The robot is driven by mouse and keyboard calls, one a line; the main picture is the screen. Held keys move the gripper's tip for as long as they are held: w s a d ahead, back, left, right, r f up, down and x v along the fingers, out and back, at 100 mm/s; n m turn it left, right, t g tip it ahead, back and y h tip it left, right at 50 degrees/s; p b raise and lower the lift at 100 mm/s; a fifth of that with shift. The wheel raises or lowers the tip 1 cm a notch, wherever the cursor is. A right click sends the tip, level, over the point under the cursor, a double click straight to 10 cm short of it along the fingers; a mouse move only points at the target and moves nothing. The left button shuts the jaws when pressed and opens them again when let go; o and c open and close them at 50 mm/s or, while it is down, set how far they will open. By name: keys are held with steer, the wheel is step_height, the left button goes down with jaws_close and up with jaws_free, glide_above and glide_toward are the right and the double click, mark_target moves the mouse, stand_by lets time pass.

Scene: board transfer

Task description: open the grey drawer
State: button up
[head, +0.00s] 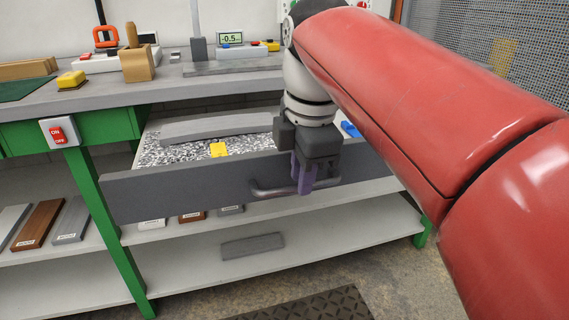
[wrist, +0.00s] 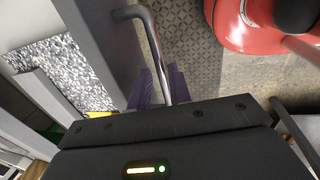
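The grey drawer (head: 180,190) is pulled out from under the bench, with its speckled inside showing. Its dark bar handle (head: 270,191) runs along the front panel. My gripper (head: 304,180) is at the handle, with its purple fingers pointing down. In the wrist view, the handle (wrist: 152,40) passes between the two purple fingers (wrist: 162,88), which are closed around it. A yellow block (head: 218,150) and a long grey bar (head: 215,126) lie in the drawer. A blue item (head: 350,129) shows at its right, partly hidden by my arm.
The bench top (head: 180,88) carries a wooden block (head: 136,64), a yellow box (head: 71,80) and a small display (head: 230,38). Lower shelves (head: 190,270) hold labelled boards. A red on/off switch (head: 58,134) sits on the green frame. A dark floor mat (head: 310,306) lies in front.

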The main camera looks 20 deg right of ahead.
step_height(320, 180, up, 7)
steer(key=s+p, duration=0.1)
steer(key=shift+s+r, duration=0.2)
steer(key=shift+s, duration=0.1)
stand_by(0.4)
